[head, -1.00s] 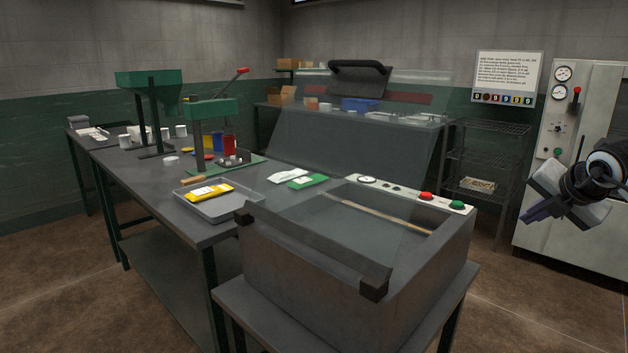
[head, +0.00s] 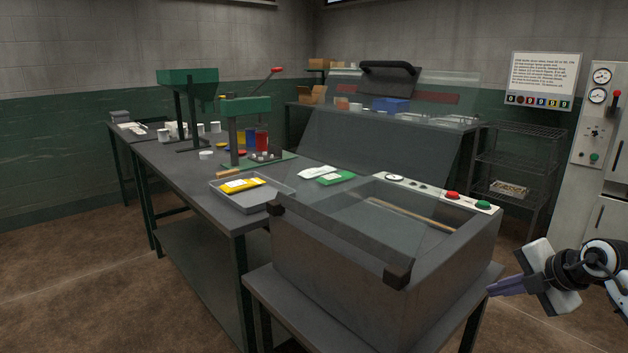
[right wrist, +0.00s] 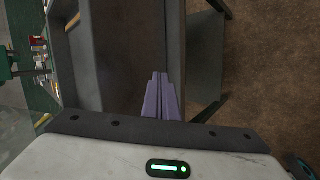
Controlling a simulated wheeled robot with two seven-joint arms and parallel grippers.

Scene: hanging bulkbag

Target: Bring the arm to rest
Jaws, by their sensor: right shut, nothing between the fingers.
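My right gripper (head: 492,288) is at the lower right of the head view, beside the right side of the chamber sealer (head: 380,255) and apart from it. Its purple fingers are shut together and empty. In the right wrist view the shut fingers (right wrist: 160,78) point toward the sealer's dark side and its stand. My left gripper is in neither view.
The sealer's clear lid (head: 390,130) stands raised. A long bench (head: 190,190) holds a grey tray (head: 225,199) with a yellow pouch, a green press (head: 245,110) and several cups. A wire rack (head: 520,170) and a control cabinet (head: 590,150) stand right. Floor is clear at left.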

